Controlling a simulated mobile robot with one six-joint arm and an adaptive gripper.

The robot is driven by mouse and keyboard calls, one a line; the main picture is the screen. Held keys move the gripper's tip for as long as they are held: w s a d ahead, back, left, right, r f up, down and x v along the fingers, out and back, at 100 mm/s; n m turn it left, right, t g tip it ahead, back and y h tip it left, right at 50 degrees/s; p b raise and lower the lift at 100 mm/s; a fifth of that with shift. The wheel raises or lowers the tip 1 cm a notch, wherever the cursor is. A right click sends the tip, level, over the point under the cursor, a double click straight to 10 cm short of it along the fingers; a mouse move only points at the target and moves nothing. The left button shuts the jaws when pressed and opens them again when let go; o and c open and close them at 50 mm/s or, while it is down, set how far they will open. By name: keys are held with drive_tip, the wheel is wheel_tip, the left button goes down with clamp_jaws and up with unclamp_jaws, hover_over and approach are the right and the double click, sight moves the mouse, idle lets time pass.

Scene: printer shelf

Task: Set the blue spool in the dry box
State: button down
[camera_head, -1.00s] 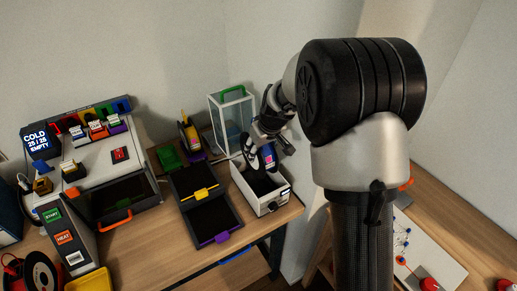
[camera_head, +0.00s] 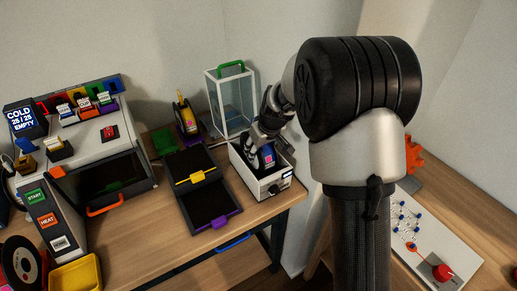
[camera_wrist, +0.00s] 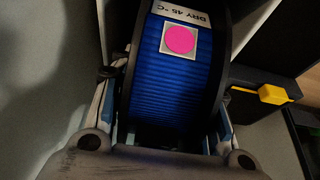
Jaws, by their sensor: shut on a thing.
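The blue spool (camera_wrist: 165,85) fills the middle of the wrist view, with blue filament, black flanges, a pink round sticker and a label reading "DRY 45 °C". My gripper (camera_wrist: 168,140) is shut on it, one finger on each side. In the head view the spool (camera_head: 267,157) is upright, low within the opening of the white open-topped dry box (camera_head: 271,189). My gripper (camera_head: 270,128) is above it at the box's back part. The spool's lower part is hidden by the box wall, so I cannot tell whether it touches the floor.
A clear case with a green handle (camera_head: 230,101) stands just behind the box. A printer (camera_head: 110,132) is further left. The table edge is close to the box's right.

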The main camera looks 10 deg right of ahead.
drive_tip(key=shift+f+b, duration=0.4)
drive_tip(key=shift+b, duration=0.1)
drive_tip(key=c, duration=0.8)
unclamp_jaws()
